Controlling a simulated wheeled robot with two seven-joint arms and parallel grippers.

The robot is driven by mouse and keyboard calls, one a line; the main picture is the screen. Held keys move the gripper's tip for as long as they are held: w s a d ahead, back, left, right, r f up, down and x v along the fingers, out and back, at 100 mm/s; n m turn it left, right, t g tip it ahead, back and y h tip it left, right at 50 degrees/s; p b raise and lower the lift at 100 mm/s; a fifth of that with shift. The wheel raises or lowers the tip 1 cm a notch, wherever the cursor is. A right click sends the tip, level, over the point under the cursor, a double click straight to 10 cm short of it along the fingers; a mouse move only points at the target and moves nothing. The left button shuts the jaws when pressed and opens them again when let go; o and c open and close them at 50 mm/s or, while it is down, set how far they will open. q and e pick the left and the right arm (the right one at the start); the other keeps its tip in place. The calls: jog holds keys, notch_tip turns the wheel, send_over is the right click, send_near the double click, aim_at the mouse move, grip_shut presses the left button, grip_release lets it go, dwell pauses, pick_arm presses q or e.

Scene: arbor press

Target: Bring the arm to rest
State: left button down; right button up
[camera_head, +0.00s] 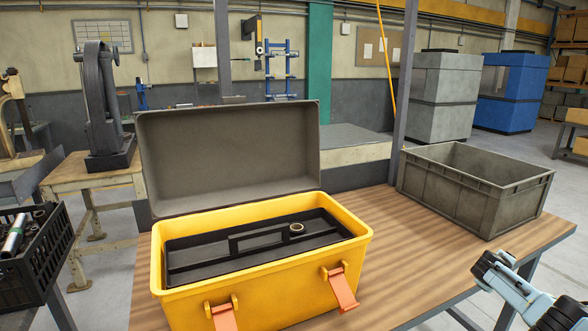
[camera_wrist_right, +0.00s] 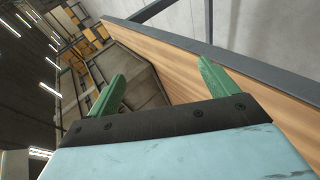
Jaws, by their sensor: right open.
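My right gripper (camera_head: 488,268) is at the lower right of the head view, by the right edge of the wooden table (camera_head: 440,268). It is apart from the grey crate and the toolbox. In the right wrist view its two green fingers (camera_wrist_right: 162,69) are spread, with nothing between them. The table top (camera_wrist_right: 262,98) runs along the right of that view, tilted. My left gripper is in neither view.
A yellow toolbox (camera_head: 270,290) stands on the table with its grey lid (camera_head: 230,155) open. A small ring (camera_head: 296,228) lies on its black tray (camera_head: 200,254). An empty-looking grey crate (camera_head: 455,205) stands behind my right gripper. A black crate (camera_head: 35,265) with parts is at left.

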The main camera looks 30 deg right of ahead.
jog(key=s+a+f+n+y, duration=0.1)
jog(key=s+a+f+n, duration=0.15)
jog(key=s+f, duration=0.75)
jog(key=s+a+f+n+y, duration=0.1)
jog(key=s+f+n, duration=0.4)
jog(key=s, duration=0.9)
jog(key=s+a+f+m+y, duration=0.1)
jog(key=s+a+f+y, duration=0.1)
jog(key=a+f, duration=0.9)
jog(key=s+a+f+m+y, duration=0.25)
jog(key=a+f, duration=0.55)
jog(key=a, duration=0.4)
jog(key=s+a+f+m+g+y, duration=0.15)
jog(key=a+f, duration=0.25)
jog(key=a, duration=1.3)
jog(key=s+a+f+n+t+y, duration=0.1)
jog(key=a+f+y, duration=0.25)
jog(key=a, duration=1.45)
notch_tip(320, 180, down, 6)
jog(key=b, duration=0.5)
jog(key=shift+d+f+b, duration=0.25)
jog(key=shift+d+b, duration=0.1)
jog(key=shift+d, duration=0.1)
